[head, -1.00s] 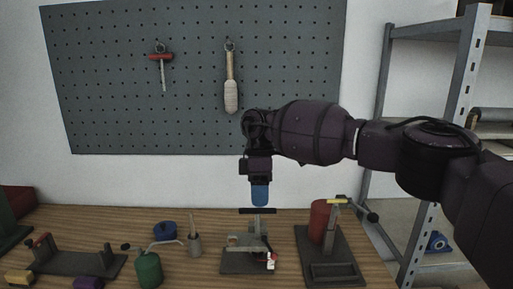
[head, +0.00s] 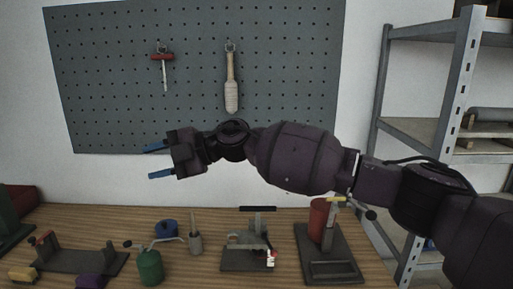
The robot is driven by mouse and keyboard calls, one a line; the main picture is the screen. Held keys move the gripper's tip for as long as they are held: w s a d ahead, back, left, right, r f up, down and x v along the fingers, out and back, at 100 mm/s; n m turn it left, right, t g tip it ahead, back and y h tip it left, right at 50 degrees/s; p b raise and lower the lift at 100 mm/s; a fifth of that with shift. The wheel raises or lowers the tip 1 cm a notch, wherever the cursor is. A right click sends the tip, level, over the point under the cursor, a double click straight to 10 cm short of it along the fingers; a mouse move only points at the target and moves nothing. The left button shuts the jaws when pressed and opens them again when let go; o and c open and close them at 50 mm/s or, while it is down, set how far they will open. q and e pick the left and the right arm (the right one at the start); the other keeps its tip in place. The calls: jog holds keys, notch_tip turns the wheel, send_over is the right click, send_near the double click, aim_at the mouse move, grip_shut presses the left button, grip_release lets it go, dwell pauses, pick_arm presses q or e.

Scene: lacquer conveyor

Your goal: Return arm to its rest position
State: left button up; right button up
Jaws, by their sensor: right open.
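My right arm comes in from the right and reaches across the view above the bench. Its gripper (head: 157,161) points left in front of the pegboard, with two blue fingertips spread apart and nothing between them. It is clear of the things on the bench. My left gripper does not show.
The wooden bench (head: 205,262) holds a black-handled press (head: 250,258), a red cylinder on a stand (head: 318,219), a green canister (head: 150,266), a blue tin (head: 166,230) and a grey brush pot (head: 195,243). A pegboard (head: 300,60) hangs behind; a metal shelf (head: 460,80) stands right.

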jog(key=w+d+f+m+t+y, duration=0.3)
jog(key=d+m+t+y, duration=0.1)
jog(key=d+m+t, duration=0.8)
jog(key=s+d+f+m+t+h, duration=0.1)
jog(key=d+f+m+t+h, duration=0.6)
jog(key=d+f+m+h, duration=0.7)
jog(key=s+d+f+m+g+h, duration=0.1)
jog(key=s+d+f+m+h, duration=0.1)
jog(key=s+d+f, duration=0.55)
jog(key=s+d+f+m+g+h, duration=0.1)
jog(key=s+d+f+m, duration=0.1)
jog(key=s+d+f, duration=0.55)
jog(key=s+d+f+m+g+h, duration=0.1)
jog(key=s+d+f, duration=0.2)
jog(key=s+f, duration=0.3)
jog(key=s+d+f+g+h, duration=0.1)
jog(key=s+d+f+g, duration=0.1)
jog(key=s+f, duration=0.5)
notch_tip(320, 180, down, 3)
jog(key=shift+s+d+r+m+g, duration=0.15)
jog(key=shift+s+d+m+g, duration=0.2)
jog(key=shift+d, duration=0.5)
jog(key=shift+w, duration=0.1)
